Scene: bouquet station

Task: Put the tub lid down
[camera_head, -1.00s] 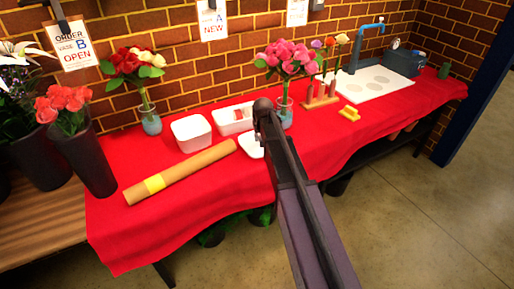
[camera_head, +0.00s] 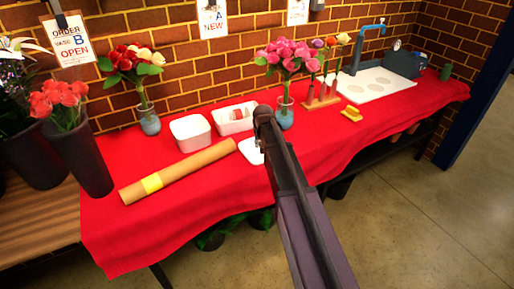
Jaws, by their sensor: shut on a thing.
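The white tub lid (camera_head: 249,151) is a flat square just to the left of my gripper, over the red cloth. My gripper (camera_head: 263,125) is seen from behind and above; its fingertips are hidden by its own body. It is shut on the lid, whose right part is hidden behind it. I cannot tell whether the lid touches the cloth. An open white tub (camera_head: 190,133) stands to the left, and a second white tub (camera_head: 233,121) with something red and white in it stands behind the lid.
A brown paper roll (camera_head: 180,172) with a yellow band lies left of the lid. A vase of pink flowers (camera_head: 284,113) stands close behind my gripper to the right. A yellow item (camera_head: 351,114) lies farther right. The red cloth (camera_head: 225,195) is bare in front.

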